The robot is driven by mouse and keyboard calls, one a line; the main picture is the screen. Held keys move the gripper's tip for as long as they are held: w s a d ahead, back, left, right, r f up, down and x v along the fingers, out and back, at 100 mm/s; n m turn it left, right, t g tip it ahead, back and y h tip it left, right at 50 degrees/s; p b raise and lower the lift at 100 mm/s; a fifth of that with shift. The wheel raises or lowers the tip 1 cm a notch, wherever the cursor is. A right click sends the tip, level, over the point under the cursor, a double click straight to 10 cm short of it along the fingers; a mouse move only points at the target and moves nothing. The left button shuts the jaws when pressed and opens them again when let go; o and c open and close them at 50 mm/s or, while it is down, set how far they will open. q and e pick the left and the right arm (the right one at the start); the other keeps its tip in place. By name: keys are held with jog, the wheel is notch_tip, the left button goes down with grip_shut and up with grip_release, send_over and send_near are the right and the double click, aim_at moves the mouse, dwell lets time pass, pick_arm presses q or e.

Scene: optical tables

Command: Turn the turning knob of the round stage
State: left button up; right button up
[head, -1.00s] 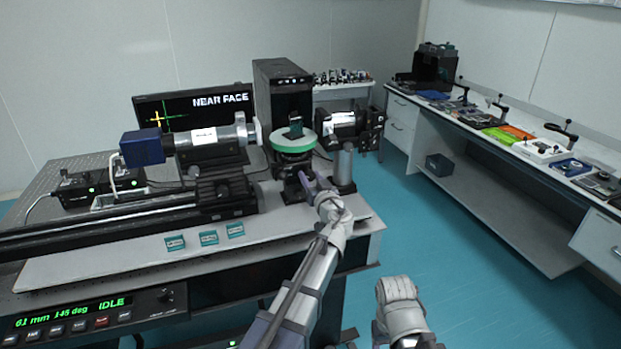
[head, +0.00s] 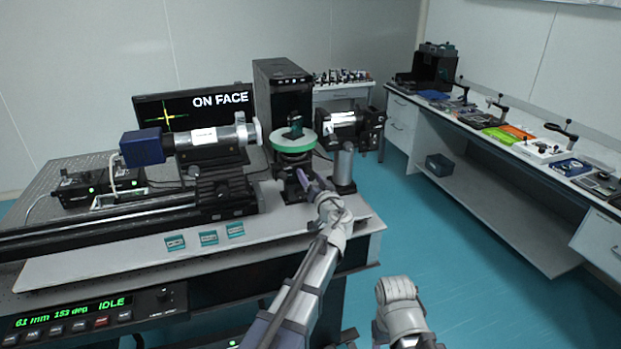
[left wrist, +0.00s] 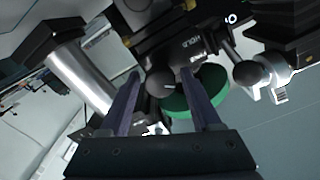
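The round stage (head: 293,142) has a green rim and a pale top with a small dark part standing on it. In the left wrist view its green rim (left wrist: 205,92) shows behind the fingers. The dark turning knob (left wrist: 163,83) lies between the tips of my left gripper (left wrist: 161,76), with narrow gaps on both sides. In the head view my left gripper (head: 308,178) is low in front of the stage, and the knob is hard to make out there. My right gripper is not in view.
The monitor (head: 196,112) reads ON FACE. The control panel (head: 75,315) reads 61 mm, 153 deg, IDLE. A barrel with a blue camera (head: 141,148) stands left of the stage, and a post (head: 344,168) stands close right. Small teal-edged plates (head: 208,238) lie in front.

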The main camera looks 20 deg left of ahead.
pick_arm(q)
jog(key=shift+o, duration=0.5)
jog(key=v, duration=0.7)
jog(key=shift+s+d, duration=0.25)
jog(key=shift+s, duration=0.1)
jog(key=s+f+g+h+p, duration=0.2)
jog(key=s+f+g, duration=0.6)
jog(key=s+f, duration=0.35)
jog(key=s+d+f+m+g+h+p, duration=0.1)
jog(key=s+d+f+m+g+h, duration=0.1)
jog(key=s+d, duration=0.4)
jog(key=s+d+f+m+g+h+p, duration=0.1)
jog(key=s+d+f+m+g+h, duration=0.2)
jog(key=s, duration=0.8)
jog(key=d+f+g+h, duration=0.1)
jog(key=d+g, duration=0.1)
jog(key=d, duration=0.1)
jog(key=shift+s+f+m+h, duration=0.2)
jog(key=shift+s+m+h, duration=0.1)
jog(key=shift+s+h, duration=0.1)
